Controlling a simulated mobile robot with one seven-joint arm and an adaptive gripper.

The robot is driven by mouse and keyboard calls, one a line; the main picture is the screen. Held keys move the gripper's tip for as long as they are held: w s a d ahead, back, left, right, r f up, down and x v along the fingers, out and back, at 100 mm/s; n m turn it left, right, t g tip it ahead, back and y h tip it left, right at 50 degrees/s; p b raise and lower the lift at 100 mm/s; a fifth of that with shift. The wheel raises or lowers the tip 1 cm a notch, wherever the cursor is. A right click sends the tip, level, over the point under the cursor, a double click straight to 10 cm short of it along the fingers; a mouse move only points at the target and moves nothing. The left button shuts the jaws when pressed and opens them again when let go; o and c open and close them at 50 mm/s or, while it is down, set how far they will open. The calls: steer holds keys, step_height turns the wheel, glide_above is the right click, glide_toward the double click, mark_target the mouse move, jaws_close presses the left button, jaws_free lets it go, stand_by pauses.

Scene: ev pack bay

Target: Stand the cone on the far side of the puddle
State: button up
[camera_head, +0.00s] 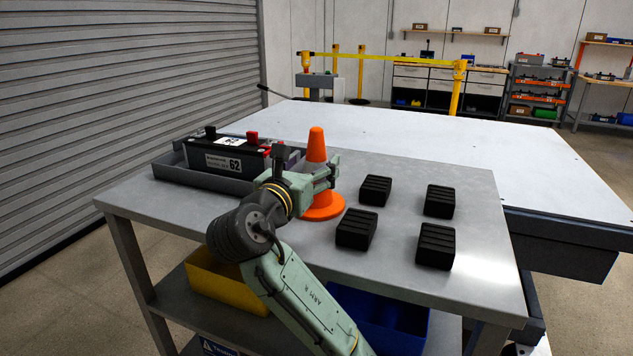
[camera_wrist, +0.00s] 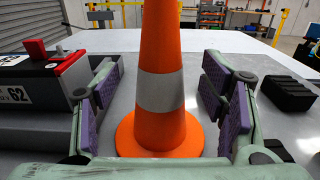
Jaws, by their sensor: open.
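An orange cone (camera_head: 317,147) with a pale band stands upright on the grey metal table. In the wrist view the cone (camera_wrist: 160,50) rises between the two purple-padded fingers of my gripper (camera_wrist: 165,100). My gripper (camera_head: 318,175) is open around the cone at about the height of its band. Gaps show between the cone and the pads on both sides. The cone's base rests flat on the table top. No puddle shows in either view.
A black battery marked 62 (camera_head: 230,158) sits in a grey tray (camera_head: 172,173) left of my gripper. Several black ribbed blocks (camera_head: 375,190) stand right of the cone. A large pale surface (camera_head: 430,150) lies behind the table. A yellow bin (camera_head: 215,280) and blue bin (camera_head: 385,325) are below.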

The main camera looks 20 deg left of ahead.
mark_target(312, 165)
steer(key=w, duration=0.3)
steer(key=shift+w+d+f+p, duration=0.1)
steer(key=shift+p, duration=0.2)
jaws_close()
stand_by(0.6)
